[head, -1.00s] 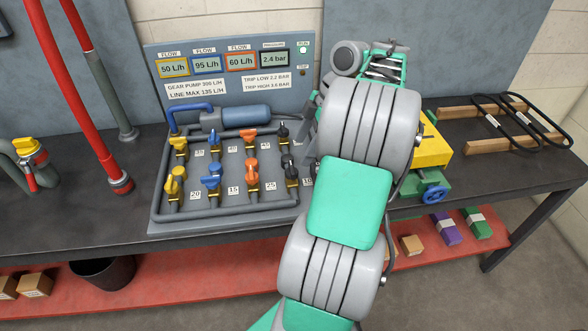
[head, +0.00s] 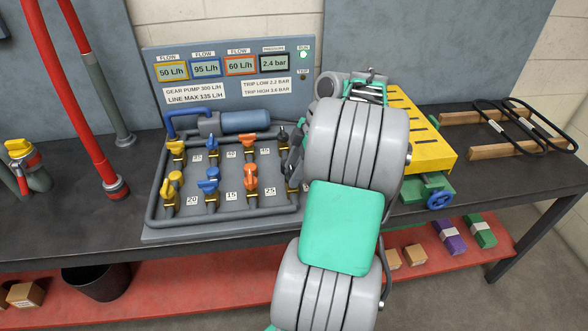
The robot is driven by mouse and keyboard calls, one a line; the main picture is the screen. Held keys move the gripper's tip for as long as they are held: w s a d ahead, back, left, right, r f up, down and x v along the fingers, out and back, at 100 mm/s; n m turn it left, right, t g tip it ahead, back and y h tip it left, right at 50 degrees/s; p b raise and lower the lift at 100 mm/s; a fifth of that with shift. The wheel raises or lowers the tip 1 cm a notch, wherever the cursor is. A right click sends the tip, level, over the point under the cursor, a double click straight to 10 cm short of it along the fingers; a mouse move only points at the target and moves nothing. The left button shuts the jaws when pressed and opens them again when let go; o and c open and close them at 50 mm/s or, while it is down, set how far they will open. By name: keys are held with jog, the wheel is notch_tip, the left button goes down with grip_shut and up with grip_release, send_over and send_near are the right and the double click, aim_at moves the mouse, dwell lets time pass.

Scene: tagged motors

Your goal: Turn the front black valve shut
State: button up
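The valve panel (head: 235,203) on the bench has a front and a back row of valves. The back black valve (head: 283,134) shows at the right end of the back row. The front black valve is mostly hidden behind my gripper (head: 294,164); only its brass base (head: 292,188) shows below. My gripper is a small grey shape at the left edge of my arm, at the front black valve. My arm hides most of it, so finger opening and contact cannot be made out. The front orange valve (head: 250,177) stands just left of it.
Front yellow (head: 172,184) and blue (head: 208,182) valves stand further left. Displays read 50, 95, 60 L/h and 2.4 bar (head: 274,62); a green light (head: 304,55) is lit. A yellow slotted block (head: 425,140) is right of my arm. Red hoses (head: 68,95) rise at left.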

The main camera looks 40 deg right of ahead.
jog(key=c, duration=0.9)
jog(key=shift+m, duration=0.4)
jog(key=m+t+h+b, duration=0.1)
jog(key=m, duration=0.1)
jog(key=shift+s+a+f+m+b, duration=0.1)
jog(key=shift+m+b, duration=0.25)
jog(key=shift+m, duration=0.05)
jog(key=m+h+b, duration=0.1)
jog(key=m, duration=0.1)
jog(key=m+t+h+b, duration=0.1)
jog(key=m, duration=0.2)
jog(key=shift+a, duration=0.15)
jog(key=m+h, duration=0.1)
jog(key=m, duration=0.1)
jog(key=m+b, duration=0.1)
jog(key=m, duration=0.2)
jog(key=shift+a+h, duration=0.15)
jog(key=shift+h, duration=0.25)
jog(key=shift+m+g+h+b, duration=0.4)
jog(key=shift+m+h+b, duration=0.4)
jog(key=shift+m, duration=1.4)
